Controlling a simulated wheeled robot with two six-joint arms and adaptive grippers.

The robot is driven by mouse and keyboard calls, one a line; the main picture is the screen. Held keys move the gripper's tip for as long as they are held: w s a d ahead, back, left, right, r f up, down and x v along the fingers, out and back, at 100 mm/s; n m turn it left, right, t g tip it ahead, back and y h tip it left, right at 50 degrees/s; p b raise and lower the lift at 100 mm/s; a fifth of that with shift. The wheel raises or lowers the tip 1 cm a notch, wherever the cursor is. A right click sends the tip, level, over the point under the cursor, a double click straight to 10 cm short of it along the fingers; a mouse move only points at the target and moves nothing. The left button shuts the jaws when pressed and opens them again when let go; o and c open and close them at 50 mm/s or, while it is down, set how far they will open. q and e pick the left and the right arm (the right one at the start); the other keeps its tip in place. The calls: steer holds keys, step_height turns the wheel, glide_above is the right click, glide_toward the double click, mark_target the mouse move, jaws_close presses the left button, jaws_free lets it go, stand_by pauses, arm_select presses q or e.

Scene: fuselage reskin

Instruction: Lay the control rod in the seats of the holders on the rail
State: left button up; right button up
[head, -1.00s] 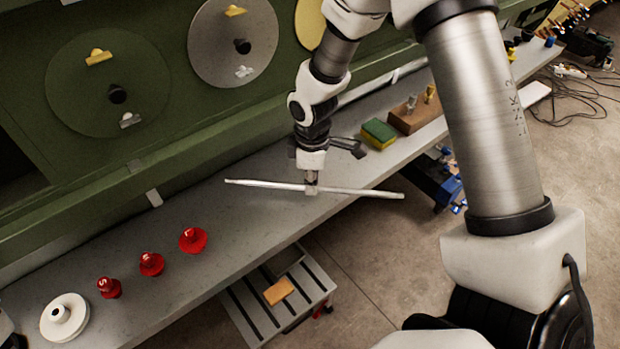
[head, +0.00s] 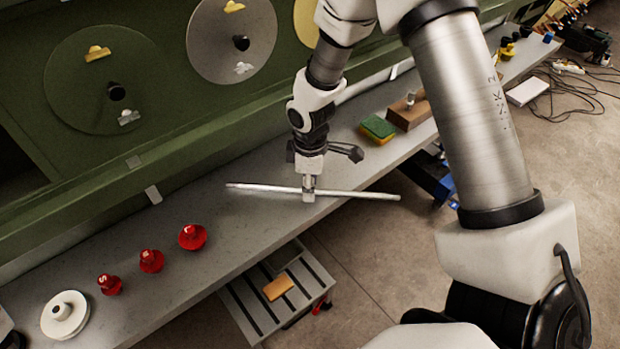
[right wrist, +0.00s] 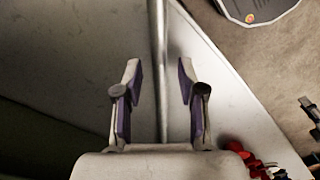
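The control rod (head: 355,193) is a long, thin, pale bar lying across the bench front, its right end reaching past the edge. My right gripper (head: 309,193) is over the middle of the rod, pointing down. In the right wrist view the rod (right wrist: 158,50) runs between the two fingers of the gripper (right wrist: 159,80), which stand apart with a gap on each side of it. Whether the rod touches the bench is hard to tell. I cannot make out the holders with their seats. My left gripper is out of view.
Several red knobs (head: 192,237) and a white flanged disc (head: 65,315) stand on the bench (head: 240,215) at left. A green-yellow sponge (head: 378,129) and a wooden block (head: 409,113) are at right. A green wall with discs rises behind. A slatted stand (head: 250,310) is below.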

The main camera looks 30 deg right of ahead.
step_height(320, 180, up, 13)
steer(key=b, duration=0.1)
steer(key=shift+b, duration=0.3)
steer(key=shift+f, duration=0.15)
